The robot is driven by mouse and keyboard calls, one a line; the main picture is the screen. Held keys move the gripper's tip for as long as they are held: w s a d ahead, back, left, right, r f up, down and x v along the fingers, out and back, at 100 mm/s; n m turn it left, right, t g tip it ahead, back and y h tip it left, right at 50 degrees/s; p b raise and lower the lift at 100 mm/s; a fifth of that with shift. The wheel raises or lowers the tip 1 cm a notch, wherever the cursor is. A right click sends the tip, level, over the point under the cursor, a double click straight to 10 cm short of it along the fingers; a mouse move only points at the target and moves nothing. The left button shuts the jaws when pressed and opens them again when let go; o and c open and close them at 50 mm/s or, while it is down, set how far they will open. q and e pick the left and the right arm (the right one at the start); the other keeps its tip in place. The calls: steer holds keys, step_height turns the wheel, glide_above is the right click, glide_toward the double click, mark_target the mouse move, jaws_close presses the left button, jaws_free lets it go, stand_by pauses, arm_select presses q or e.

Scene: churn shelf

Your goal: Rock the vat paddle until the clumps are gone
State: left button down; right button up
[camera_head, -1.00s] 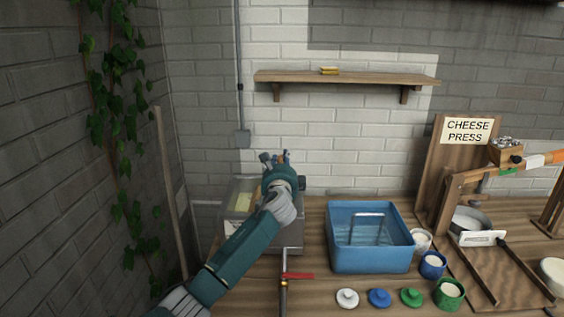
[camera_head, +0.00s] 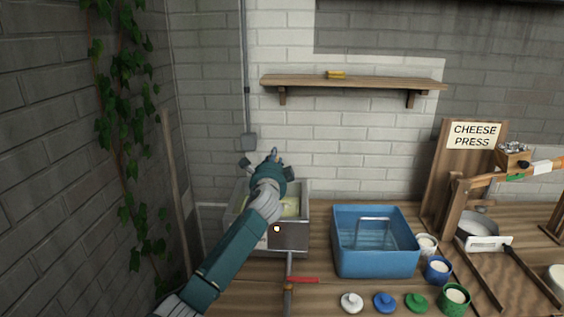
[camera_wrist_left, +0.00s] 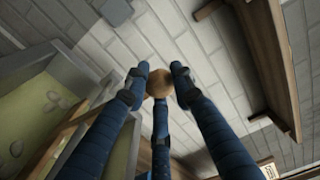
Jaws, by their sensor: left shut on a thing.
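The metal vat (camera_head: 290,236) stands at the left end of the bench, with pale yellow contents (camera_head: 289,207) partly hidden by my left arm. In the left wrist view, several pale clumps (camera_wrist_left: 52,97) show in the greenish-yellow liquid. My left gripper (camera_head: 270,160) is above the vat. Its fingers (camera_wrist_left: 160,88) are closed around a round wooden knob (camera_wrist_left: 160,75), apparently the vat paddle's handle. The paddle's lower part is not clearly visible. My right gripper is out of view.
A blue tub (camera_head: 374,258) with a metal handle stands right of the vat. A red-handled valve (camera_head: 303,280) is in front of the vat. Lids and small pots line the bench's front. The cheese press (camera_head: 470,190) is at right; a shelf (camera_head: 352,83) hangs above.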

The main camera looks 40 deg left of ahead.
arm_select(q)
steer(key=s+a+f+n, duration=0.1)
steer(key=s+a+n, duration=0.3)
steer(key=a+n, duration=0.1)
steer(key=shift+s+f+n, duration=0.2)
steer(key=shift+f+n, duration=0.2)
steer(key=shift+n, duration=0.4)
steer(key=c, duration=1.4)
jaws_free()
steer(key=shift+r, duration=0.15)
steer(key=shift+s, duration=0.1)
steer(key=v, duration=1.1)
steer(key=shift+s+d, duration=0.25)
steer(key=shift+s, duration=0.05)
